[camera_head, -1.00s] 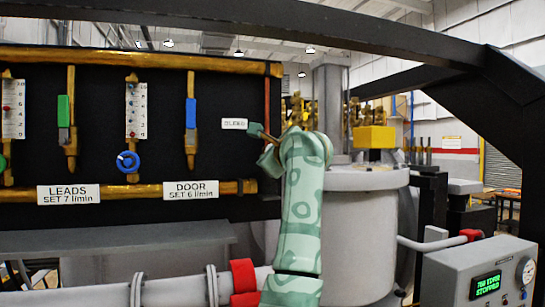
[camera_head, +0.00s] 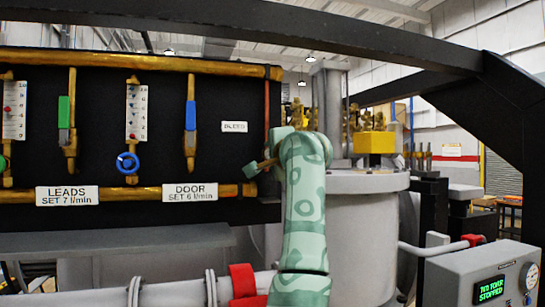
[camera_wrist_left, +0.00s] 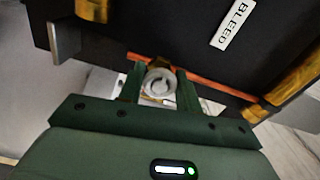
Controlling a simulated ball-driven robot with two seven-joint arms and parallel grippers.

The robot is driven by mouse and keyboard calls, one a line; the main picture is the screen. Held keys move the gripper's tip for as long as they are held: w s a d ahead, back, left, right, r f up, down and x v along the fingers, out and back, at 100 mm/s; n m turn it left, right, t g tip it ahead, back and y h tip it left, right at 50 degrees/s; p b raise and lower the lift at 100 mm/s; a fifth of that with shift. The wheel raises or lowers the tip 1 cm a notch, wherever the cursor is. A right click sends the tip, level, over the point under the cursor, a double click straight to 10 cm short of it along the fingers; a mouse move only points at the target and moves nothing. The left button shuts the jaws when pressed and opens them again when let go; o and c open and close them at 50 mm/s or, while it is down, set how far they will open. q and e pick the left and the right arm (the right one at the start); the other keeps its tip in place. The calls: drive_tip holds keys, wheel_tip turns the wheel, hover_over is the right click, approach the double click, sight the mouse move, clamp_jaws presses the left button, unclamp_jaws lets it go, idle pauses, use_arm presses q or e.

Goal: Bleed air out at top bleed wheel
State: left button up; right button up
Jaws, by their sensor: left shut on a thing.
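The small pale-grey round bleed wheel (camera_wrist_left: 158,84) sits between the two green fingers of my left gripper (camera_wrist_left: 161,88) in the left wrist view. The fingers are shut on it, one on each side. In the head view my left gripper (camera_head: 257,167) is small and partly hidden by my arm, near the right end of the lower brass pipe. The wheel cannot be made out there. The white BLEED label (camera_head: 234,127) is on the black panel above the gripper, and it also shows in the left wrist view (camera_wrist_left: 232,23). My right gripper is not in view.
Left of the gripper are flow tubes, a blue wheel (camera_head: 128,162) and the DOOR sign (camera_head: 190,191) on the panel. A large grey vessel (camera_head: 358,225) stands behind and right of my arm. A gauge box (camera_head: 488,280) is at lower right.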

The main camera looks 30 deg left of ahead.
use_arm(q)
drive_tip(key=shift+f+n, duration=0.2)
drive_tip(key=shift+n, duration=0.8)
drive_tip(key=shift+w+f, duration=0.1)
drive_tip(key=o, duration=1)
drive_tip(key=shift+s, duration=0.2)
drive_tip(key=shift+r, duration=0.2)
drive_tip(key=shift+d, duration=0.1)
drive_tip(key=b+v, duration=0.6)
drive_tip(key=v, duration=1)
drive_tip(key=shift+s+b, duration=0.15)
drive_tip(key=shift+b, duration=0.15)
